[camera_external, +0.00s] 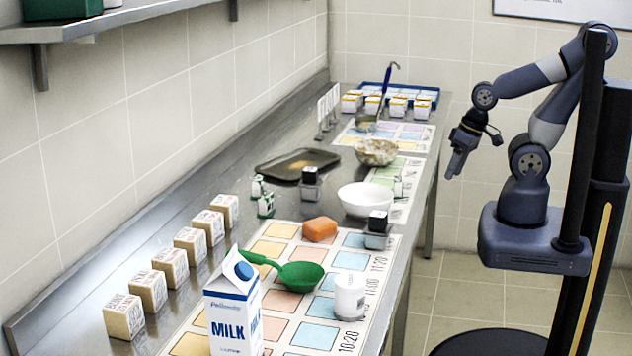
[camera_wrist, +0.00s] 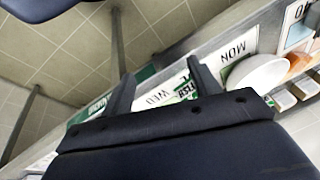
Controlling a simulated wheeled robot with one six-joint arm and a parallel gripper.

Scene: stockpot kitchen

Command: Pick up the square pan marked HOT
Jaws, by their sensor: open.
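A dark, shallow, four-sided pan (camera_external: 297,164) with a brownish patch inside lies on the steel counter, left of the bowls, in the external view. I cannot read any HOT mark on it, so I cannot be sure it is the named pan. I cannot make it out in the wrist view. My gripper (camera_external: 457,163) is open and empty, off the counter's right side, well to the right of the pan. In the wrist view my gripper (camera_wrist: 162,85) shows both fingers spread apart, with the counter edge and floor beyond.
A black-lidded jar (camera_external: 310,186) stands close in front of the pan. A speckled bowl (camera_external: 376,152) and a white bowl (camera_external: 366,199) stand to its right. A milk carton (camera_external: 232,305), green ladle (camera_external: 298,275) and wooden blocks (camera_external: 170,267) occupy the near counter (camera_external: 222,180).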

